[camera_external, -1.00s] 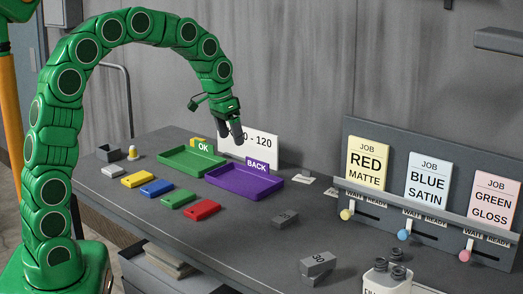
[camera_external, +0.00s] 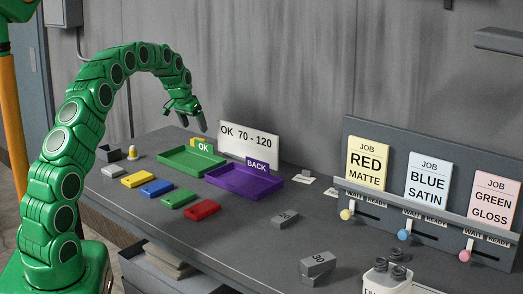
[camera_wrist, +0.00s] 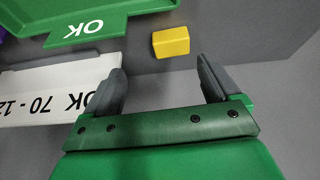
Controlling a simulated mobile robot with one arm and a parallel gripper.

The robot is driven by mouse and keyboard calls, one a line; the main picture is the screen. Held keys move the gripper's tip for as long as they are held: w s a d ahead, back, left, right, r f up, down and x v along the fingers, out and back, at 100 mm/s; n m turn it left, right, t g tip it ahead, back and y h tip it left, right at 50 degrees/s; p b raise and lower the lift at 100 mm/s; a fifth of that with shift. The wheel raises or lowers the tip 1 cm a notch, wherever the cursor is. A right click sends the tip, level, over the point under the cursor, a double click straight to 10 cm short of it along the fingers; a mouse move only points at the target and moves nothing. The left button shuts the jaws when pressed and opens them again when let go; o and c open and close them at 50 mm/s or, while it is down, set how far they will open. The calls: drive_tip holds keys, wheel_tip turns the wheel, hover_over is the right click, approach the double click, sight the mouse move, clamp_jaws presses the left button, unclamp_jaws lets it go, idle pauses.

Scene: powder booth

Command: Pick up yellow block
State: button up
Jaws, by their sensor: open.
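The yellow block (camera_wrist: 171,42) lies on the table just beyond the green tray's OK tag in the wrist view, between the lines of my two fingers and ahead of them. In the external view only a small part of the yellow block (camera_external: 196,139) shows behind the OK tag. My gripper (camera_external: 193,126) hangs above the table behind the green tray, above the block and apart from it. In the wrist view my gripper (camera_wrist: 161,74) is open, with nothing between its fingers.
The white "OK 70 - 120" sign (camera_external: 249,137) stands close to my gripper. The green tray (camera_external: 185,165) and purple tray (camera_external: 235,182) are in front. A flat yellow plate (camera_external: 137,180) lies with blue, green, red and grey ones. The wall is behind.

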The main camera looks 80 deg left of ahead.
sight(197, 138)
drive_tip(key=shift+s+a+x, duration=0.2)
drive_tip(key=shift+a+x, duration=0.05)
drive_tip(key=shift+x, duration=1.1)
drive_tip(key=shift+s+a+x, duration=0.2)
drive_tip(key=shift+x, duration=1.15)
drive_tip(key=shift+s+a+x, duration=0.2)
drive_tip(key=shift+a+x, duration=0.05)
drive_tip(key=shift+x, duration=1.15)
drive_tip(key=shift+r, duration=0.1)
drive_tip(key=c, duration=1.1)
